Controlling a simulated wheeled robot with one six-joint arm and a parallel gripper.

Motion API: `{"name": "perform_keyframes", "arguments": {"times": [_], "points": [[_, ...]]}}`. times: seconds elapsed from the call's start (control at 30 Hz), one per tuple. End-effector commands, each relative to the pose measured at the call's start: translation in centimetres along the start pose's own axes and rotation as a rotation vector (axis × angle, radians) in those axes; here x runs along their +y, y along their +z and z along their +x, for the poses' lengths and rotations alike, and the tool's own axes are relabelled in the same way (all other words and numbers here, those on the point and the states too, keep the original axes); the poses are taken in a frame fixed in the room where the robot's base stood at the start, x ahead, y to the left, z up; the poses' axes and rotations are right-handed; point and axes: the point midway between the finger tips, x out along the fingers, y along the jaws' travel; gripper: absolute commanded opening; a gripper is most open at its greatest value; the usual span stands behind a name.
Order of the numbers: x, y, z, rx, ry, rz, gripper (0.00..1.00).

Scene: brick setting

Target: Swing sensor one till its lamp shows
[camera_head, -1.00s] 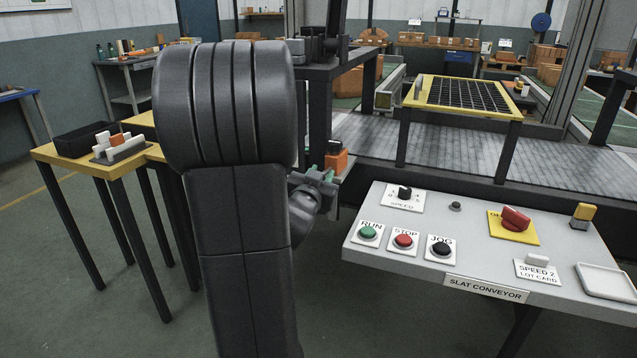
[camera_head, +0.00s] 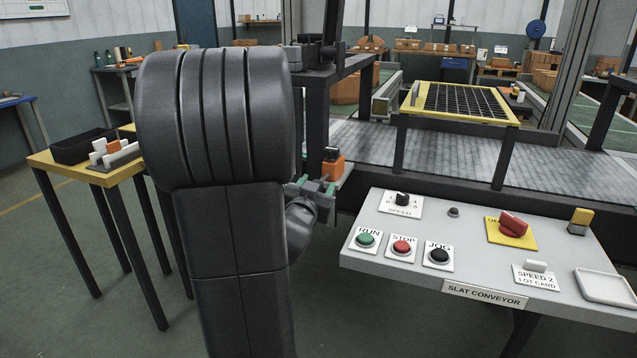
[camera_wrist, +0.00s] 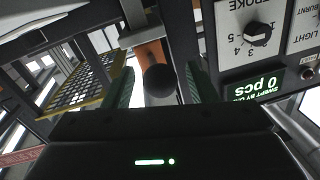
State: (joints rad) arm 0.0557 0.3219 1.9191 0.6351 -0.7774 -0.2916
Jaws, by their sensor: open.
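An orange block with a black top (camera_head: 332,166), which may be sensor one, stands at the conveyor's near edge, just beyond my gripper (camera_head: 316,190) in the head view. In the wrist view my gripper (camera_wrist: 158,78) is open, its two green fingers apart. A round black knob (camera_wrist: 160,81) shows between the fingers, with an orange body (camera_wrist: 152,54) behind it. I cannot tell whether the fingers touch the knob. No lit sensor lamp can be made out. My arm hides part of the area in the head view.
A grey control panel (camera_head: 464,292) with buttons and a red switch stands at right. A dial plate (camera_wrist: 247,49) and a green "0 pcs" display (camera_wrist: 256,89) lie close to my right finger in the wrist view. A yellow-framed grid (camera_head: 461,103) stands over the slat conveyor (camera_head: 440,152).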

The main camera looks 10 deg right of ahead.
Motion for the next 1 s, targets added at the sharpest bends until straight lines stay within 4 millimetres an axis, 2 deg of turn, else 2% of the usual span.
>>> {"name": "perform_keyframes", "arguments": {"times": [0.3,0.5,0.7,1.0], "points": [[-0.2,-0.2,-7.4,0.001,-0.005,0.001,0.52],[-0.1,-0.1,-10.6,0.000,-0.003,0.001,0.52],[0.0,0.0,-11.7,0.000,-0.001,0.000,0.52],[0.0,0.0,-11.7,0.000,0.000,0.000,0.52]]}}
